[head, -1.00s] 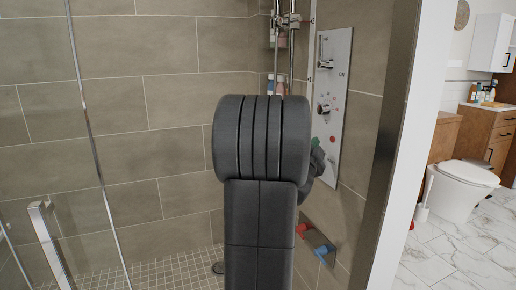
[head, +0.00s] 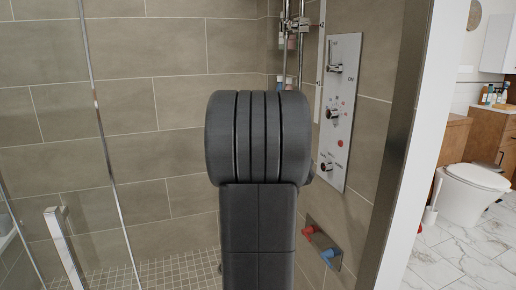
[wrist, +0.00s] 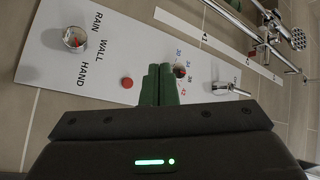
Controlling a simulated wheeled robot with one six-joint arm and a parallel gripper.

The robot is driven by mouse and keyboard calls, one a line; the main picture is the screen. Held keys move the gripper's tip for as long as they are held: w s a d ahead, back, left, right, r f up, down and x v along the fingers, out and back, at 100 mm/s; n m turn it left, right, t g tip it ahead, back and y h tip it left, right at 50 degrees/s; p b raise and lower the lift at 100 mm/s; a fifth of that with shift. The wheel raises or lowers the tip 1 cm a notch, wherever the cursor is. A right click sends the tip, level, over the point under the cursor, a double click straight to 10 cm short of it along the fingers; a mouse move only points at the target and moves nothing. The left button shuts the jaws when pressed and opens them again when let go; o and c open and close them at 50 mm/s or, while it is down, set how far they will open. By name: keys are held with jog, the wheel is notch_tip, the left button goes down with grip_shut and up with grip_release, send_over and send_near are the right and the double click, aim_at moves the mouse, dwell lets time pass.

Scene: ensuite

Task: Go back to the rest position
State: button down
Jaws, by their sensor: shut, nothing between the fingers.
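My gripper (wrist: 159,86) shows in the wrist view with its two green fingers together and nothing between them. Beyond the fingertips is the white shower control panel (wrist: 100,58), marked RAIN, WALL and HAND. The panel carries a red button (wrist: 127,82) and chrome knobs. The fingers cover part of the panel; I cannot tell the exact gap. In the head view my dark arm stands upright in the middle and hides the gripper. The panel (head: 349,101) is on the wall right of the arm.
A glass door edge with a metal handle (head: 64,247) is at the left. Red and blue fittings (head: 327,252) sit low on the wall. A white door post (head: 418,150) stands right of the shower, with a toilet (head: 470,193) beyond. The tiled shower floor is clear at left.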

jog(key=shift+d, duration=0.1)
jog(key=w+d+b, duration=0.2)
jog(key=d+b, duration=0.1)
jog(key=d, duration=0.3)
jog(key=shift+f, duration=0.2)
